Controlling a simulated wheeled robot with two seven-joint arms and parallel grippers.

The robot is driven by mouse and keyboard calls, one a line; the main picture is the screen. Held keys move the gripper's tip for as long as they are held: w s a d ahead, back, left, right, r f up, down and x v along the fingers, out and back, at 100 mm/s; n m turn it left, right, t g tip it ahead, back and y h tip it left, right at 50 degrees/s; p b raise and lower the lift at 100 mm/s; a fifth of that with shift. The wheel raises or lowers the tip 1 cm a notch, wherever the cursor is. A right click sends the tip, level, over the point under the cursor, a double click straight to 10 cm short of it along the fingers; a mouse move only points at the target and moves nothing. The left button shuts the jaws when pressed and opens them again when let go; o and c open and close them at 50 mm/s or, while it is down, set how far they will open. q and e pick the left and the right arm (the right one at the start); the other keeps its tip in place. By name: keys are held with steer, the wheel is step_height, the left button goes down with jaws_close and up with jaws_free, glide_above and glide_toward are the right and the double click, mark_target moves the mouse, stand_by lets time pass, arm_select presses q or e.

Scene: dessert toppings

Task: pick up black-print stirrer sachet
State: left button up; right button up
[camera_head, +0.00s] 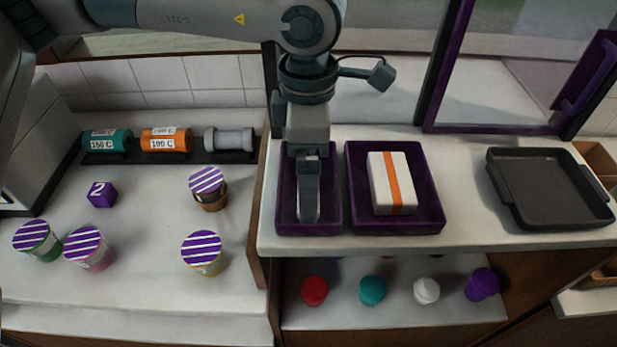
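My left gripper (309,205) points straight down over the left purple tray (328,228) at the middle of the counter. Its fingers are seen edge-on, so whether they are apart or closed does not show. I cannot make out a black-print stirrer sachet; the gripper covers much of the left tray's inside. In the right purple tray (431,222) lies a white pack with an orange stripe (380,178). My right gripper is not in view.
A dark pan (548,185) lies at right. Several coloured caps (373,290) stand on the lower shelf.

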arm_select(q)
steer(key=shift+f, duration=0.2)
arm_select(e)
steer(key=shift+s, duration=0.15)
arm_select(q)
steer(key=c, duration=0.7)
steer(key=shift+r, duration=0.2)
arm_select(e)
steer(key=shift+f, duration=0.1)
